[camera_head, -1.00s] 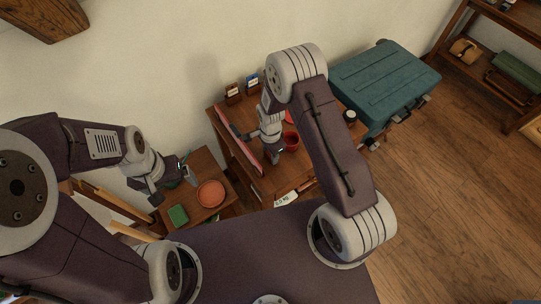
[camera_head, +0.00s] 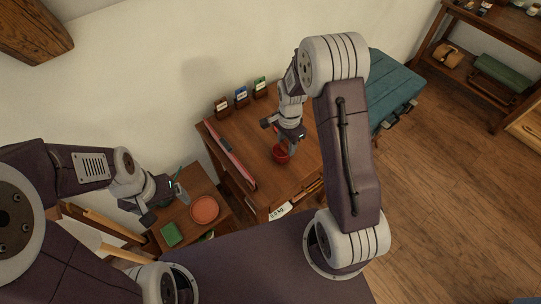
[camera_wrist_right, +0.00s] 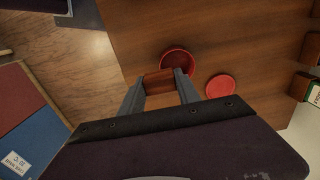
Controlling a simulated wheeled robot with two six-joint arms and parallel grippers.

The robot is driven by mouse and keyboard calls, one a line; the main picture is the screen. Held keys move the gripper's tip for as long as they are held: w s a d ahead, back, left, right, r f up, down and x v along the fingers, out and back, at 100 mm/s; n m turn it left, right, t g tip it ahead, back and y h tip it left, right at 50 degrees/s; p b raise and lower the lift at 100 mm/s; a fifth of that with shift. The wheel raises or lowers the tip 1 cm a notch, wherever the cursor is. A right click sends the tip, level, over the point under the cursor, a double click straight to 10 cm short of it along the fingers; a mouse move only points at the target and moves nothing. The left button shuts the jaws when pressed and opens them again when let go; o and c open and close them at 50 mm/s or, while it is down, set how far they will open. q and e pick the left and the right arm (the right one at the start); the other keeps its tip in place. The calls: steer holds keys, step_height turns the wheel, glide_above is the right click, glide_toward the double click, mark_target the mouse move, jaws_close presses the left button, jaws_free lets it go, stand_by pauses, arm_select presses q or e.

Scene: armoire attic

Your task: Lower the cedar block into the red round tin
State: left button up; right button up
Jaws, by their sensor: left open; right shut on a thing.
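The red round tin (camera_head: 281,156) stands open on the wooden desk; it also shows in the right wrist view (camera_wrist_right: 176,53). My right gripper (camera_head: 284,138) is shut on the cedar block (camera_wrist_right: 159,81), a reddish-brown piece held between both fingertips in the right wrist view. There the block overlaps the tin's near rim, and I cannot tell its height above it. In the head view the block is hard to make out beside the gripper. My left gripper (camera_head: 163,199) is open at the small side table on the left, away from the tin.
A red round lid (camera_wrist_right: 220,86) lies beside the tin. Several card holders (camera_head: 241,96) line the desk's back. A long pinkish-red strip (camera_head: 232,153) lies on the desk's left. The side table holds an orange round dish (camera_head: 204,209) and a green box (camera_head: 171,234). A teal case (camera_head: 393,88) is at right.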

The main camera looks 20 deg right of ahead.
step_height(320, 180, up, 6)
steer(key=w+d+p, duration=0.1)
steer(key=d+p, duration=0.1)
steer(key=p, duration=0.3)
steer(key=b, duration=0.3)
glide_above(281, 156)
step_height(281, 156, down, 6)
steer(key=shift+w, duration=0.1)
steer(key=shift+f+b, duration=1.3)
steer(key=shift+f, duration=0.75)
steer(key=shift+f+b, duration=0.4)
steer(key=shift+f, duration=0.15)
